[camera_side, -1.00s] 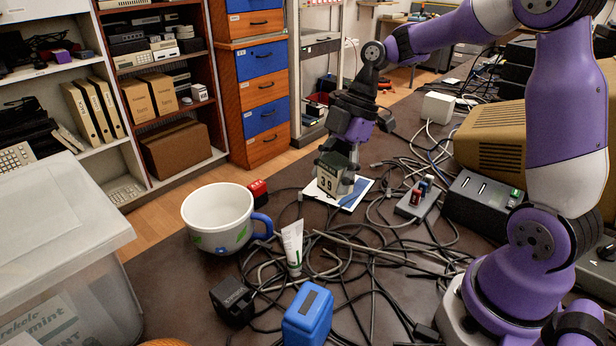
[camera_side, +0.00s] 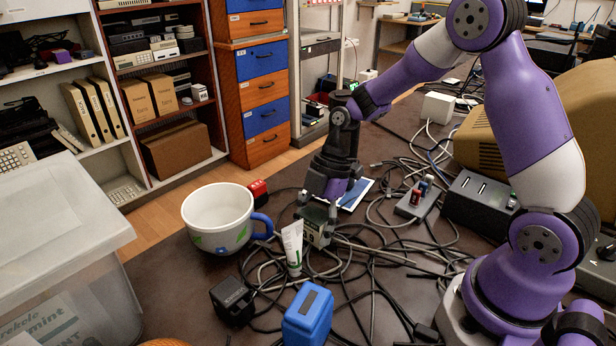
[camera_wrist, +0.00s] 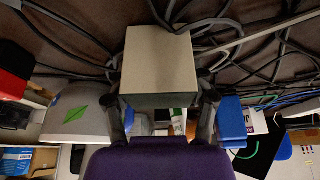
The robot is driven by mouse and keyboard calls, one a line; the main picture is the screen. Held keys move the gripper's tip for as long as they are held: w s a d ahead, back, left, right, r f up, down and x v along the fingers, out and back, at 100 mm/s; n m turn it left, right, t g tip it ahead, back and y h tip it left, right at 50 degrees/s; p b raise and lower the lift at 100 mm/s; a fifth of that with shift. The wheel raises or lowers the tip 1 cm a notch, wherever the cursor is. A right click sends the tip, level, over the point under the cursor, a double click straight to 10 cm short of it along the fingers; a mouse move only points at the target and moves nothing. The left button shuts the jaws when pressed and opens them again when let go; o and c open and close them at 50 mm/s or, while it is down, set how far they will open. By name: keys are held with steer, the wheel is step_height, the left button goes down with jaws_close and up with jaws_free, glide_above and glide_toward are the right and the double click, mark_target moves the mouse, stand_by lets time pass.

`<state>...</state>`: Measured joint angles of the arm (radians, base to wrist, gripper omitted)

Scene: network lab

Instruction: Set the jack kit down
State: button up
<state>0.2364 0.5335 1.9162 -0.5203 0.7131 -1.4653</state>
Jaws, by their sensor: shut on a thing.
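The jack kit, a small grey-green box (camera_side: 318,234) with printed figures on its side, is between the fingers of my gripper (camera_side: 319,215). It is over the cable tangle, just behind the white tube, which partly hides it. In the wrist view the box's pale flat face (camera_wrist: 158,62) fills the space between the two fingers of my gripper (camera_wrist: 160,105). My gripper points down and is shut on the box. I cannot tell whether the box touches the cables or the table.
A white mug (camera_side: 217,219) with a blue handle stands left of the box. The white tube (camera_side: 292,247), a black block (camera_side: 232,300) and a blue case (camera_side: 307,315) stand nearer. A printed card (camera_side: 357,194) lies behind. Cables (camera_side: 372,262) cover much of the table.

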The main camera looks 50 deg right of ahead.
steer(key=o, duration=1.2)
steer(key=shift+f, duration=0.1)
steer(key=v, duration=1.2)
steer(key=s+a+r+m+t+h, duration=0.1)
steer(key=s+r+m+t+h, duration=0.1)
steer(key=s+m, duration=0.3)
steer(key=s+a+r+m+t+h, duration=0.1)
steer(key=s+m, duration=0.4)
steer(key=m, duration=0.8)
steer(key=shift+s+r+t+h, duration=0.4)
steer(key=shift+r+t+h, duration=0.4)
steer(key=shift+r+t, duration=0.4)
steer(key=shift+f, duration=0.15)
